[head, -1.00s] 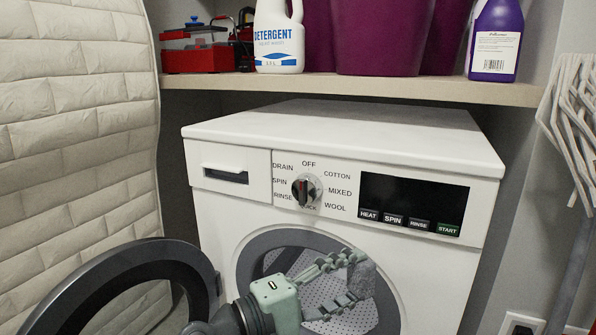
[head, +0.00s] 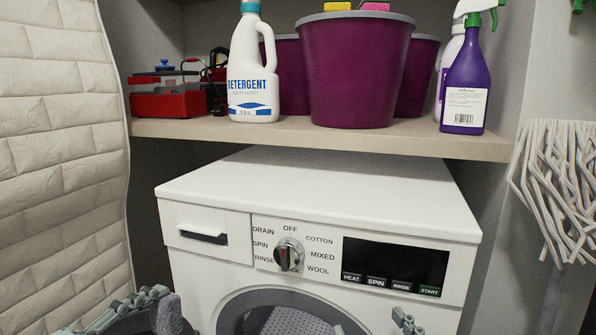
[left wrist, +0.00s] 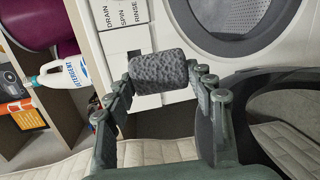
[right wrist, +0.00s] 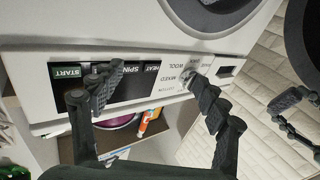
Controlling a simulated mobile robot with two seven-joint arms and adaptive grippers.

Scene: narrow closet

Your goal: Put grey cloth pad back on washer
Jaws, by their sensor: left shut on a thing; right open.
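The white washer (head: 330,187) stands under a shelf, its flat top bare. The grey cloth pad (left wrist: 158,73) is a speckled block between the fingers of my left gripper (left wrist: 158,82), which is shut on it. In the head view the pad (head: 170,316) shows only in part, at the lower left edge, in front of the washer and below its top. My right gripper (right wrist: 157,76) is open and empty in front of the control panel.
The shelf (head: 210,127) above the washer holds a detergent bottle (head: 252,75), purple buckets (head: 360,75), a purple spray bottle (head: 465,90) and a red toolbox (head: 165,98). A mop (head: 565,175) stands at right. A quilted panel (head: 60,180) borders the left.

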